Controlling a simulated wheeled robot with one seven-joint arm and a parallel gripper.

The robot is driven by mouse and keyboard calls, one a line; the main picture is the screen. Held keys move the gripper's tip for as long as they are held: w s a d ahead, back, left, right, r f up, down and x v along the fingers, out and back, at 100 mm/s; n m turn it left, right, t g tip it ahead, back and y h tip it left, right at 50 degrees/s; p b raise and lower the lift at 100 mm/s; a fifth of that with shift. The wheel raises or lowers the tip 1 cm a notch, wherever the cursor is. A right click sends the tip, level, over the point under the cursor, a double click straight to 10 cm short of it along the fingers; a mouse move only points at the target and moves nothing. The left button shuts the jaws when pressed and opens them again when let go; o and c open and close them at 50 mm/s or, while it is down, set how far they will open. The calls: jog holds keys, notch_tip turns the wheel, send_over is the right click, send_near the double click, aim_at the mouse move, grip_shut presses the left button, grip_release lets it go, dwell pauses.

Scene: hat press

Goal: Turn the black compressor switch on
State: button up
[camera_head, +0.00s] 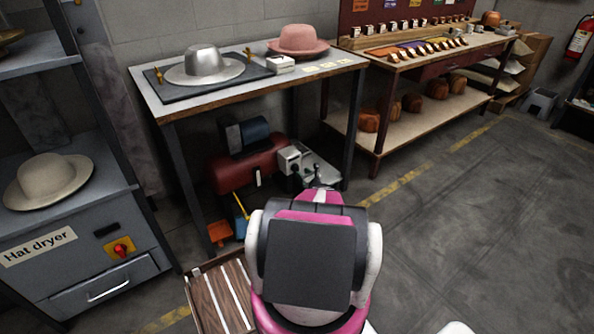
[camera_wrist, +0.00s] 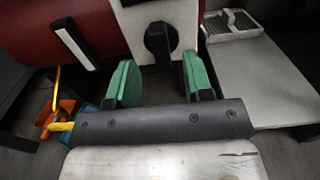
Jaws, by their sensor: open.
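The compressor (camera_head: 235,171) is a dark red tank under the grey worktable. Its black switch (camera_wrist: 159,46) is a rotary knob on a white box (camera_wrist: 132,24), and its handle stands about upright in the wrist view. My gripper (camera_wrist: 157,80) has green finger pads spread apart. The knob shows between and just beyond the two fingers, with gaps on both sides.
The worktable (camera_head: 350,60) overhead bears a silver hat form (camera_head: 205,66) and a pink hat (camera_head: 298,40). Its front leg (camera_head: 352,130) stands close to my arm. An orange-and-yellow tool (camera_head: 221,231) lies left. Floor at right (camera_head: 480,220) is clear.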

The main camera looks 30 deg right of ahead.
aim_at(298, 169)
jog(key=shift+w+a, duration=0.2)
jog(key=shift+w, duration=2.35)
grip_shut()
